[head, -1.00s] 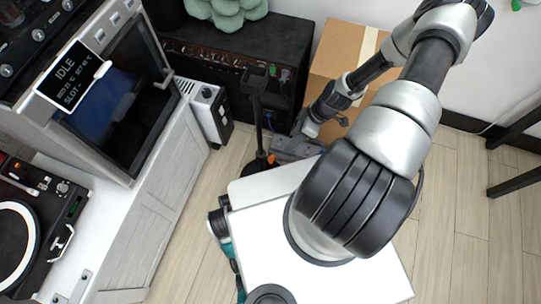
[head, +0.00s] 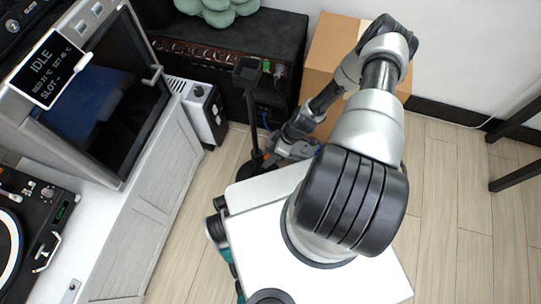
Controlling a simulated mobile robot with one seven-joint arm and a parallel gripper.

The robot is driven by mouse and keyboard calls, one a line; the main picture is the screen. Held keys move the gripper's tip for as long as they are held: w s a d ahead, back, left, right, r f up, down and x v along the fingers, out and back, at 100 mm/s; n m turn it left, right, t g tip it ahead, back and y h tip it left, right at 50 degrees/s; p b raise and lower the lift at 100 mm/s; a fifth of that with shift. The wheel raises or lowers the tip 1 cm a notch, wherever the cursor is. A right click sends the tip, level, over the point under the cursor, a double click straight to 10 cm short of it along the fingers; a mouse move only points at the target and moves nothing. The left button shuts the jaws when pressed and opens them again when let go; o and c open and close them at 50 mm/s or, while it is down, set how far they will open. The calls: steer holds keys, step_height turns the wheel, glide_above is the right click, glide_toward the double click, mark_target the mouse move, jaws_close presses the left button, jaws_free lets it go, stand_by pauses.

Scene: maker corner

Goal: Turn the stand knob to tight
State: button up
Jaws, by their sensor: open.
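The black stand (head: 252,107) rises from a dark round base on the floor in the head view, with a square top. My gripper (head: 270,152) is low beside the stand's pole, at its right, with its fingers pointing left towards it. It is open. I cannot tell whether its fingers touch the stand. The stand's knob is not clear; it is small or hidden by the fingers, and its turn position cannot be read.
A black amplifier (head: 225,48) stands behind the stand, and a cardboard box (head: 325,50) is behind my arm. A grey heater-like unit (head: 203,112) and a white cabinet (head: 150,215) are at the left. Wooden floor is free at the right.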

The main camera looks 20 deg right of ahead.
steer(key=c, duration=1)
steer(key=shift+c, duration=0.2)
steer(key=shift+w+d+f+m+g+y, duration=0.15)
steer(key=shift+m+g+y, duration=0.1)
steer(key=shift+g+y, duration=0.6)
steer(key=shift+w+d+f+m+g+y, duration=0.15)
steer(key=shift+m+g+y, duration=0.15)
steer(key=shift+g+y, duration=0.5)
steer(key=shift+w+d+f+m+g+y, duration=0.2)
steer(key=shift+g+y, duration=0.35)
steer(key=shift+g, duration=0.5)
steer(key=shift+a+r, duration=0.1)
steer(key=shift+r, duration=0.05)
steer(key=o, duration=1)
